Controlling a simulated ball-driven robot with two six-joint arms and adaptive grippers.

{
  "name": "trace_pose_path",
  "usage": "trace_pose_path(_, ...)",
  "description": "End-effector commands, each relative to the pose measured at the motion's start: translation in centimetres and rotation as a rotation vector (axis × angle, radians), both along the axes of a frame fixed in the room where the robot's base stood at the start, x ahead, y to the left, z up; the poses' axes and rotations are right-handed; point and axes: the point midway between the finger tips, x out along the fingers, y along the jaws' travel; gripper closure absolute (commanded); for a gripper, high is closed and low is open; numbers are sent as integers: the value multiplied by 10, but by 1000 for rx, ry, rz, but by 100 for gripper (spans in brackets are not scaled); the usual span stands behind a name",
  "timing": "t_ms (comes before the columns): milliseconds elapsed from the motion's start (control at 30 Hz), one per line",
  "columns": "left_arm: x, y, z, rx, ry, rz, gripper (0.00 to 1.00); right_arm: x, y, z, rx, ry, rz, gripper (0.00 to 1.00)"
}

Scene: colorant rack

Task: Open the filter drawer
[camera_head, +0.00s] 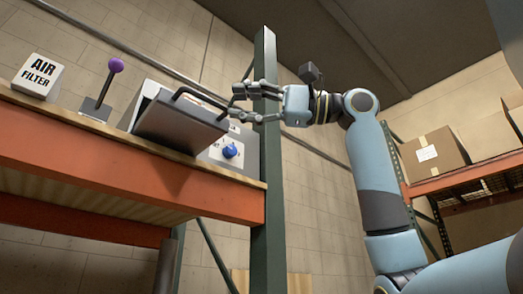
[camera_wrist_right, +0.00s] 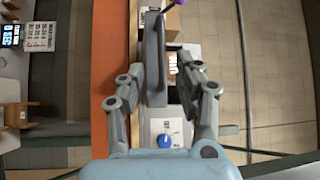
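The filter drawer (camera_head: 180,127) is a grey box front with a black bar handle (camera_head: 186,94), set in a white housing on the shelf. It stands out a little from the housing in the head view. In the right wrist view, the grey drawer front (camera_wrist_right: 156,60) lies between the two open fingers of my right gripper (camera_wrist_right: 162,78), with gaps on both sides. Whether a finger touches the handle is unclear. My left gripper is not in view.
An "AIR FILTER" sign (camera_head: 38,76) and a purple-knobbed lever (camera_head: 115,66) stand left of the drawer. A blue knob (camera_head: 230,151) on a white panel is at its lower right. A green rack post (camera_head: 266,190) stands close behind my right gripper.

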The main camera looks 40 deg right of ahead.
Motion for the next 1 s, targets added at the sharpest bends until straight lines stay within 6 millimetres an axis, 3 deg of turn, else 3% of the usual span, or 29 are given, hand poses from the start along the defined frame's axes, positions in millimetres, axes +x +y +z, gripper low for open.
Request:
trace_pose_path(100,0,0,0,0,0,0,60,-13,-15,-4,-3,3,-6,66)
trace_pose_path(300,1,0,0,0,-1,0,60,-25,-28,-6,-2,2,-1,66)
trace_pose_path(1000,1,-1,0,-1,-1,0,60,-28,-30,-6,0,1,1,66)
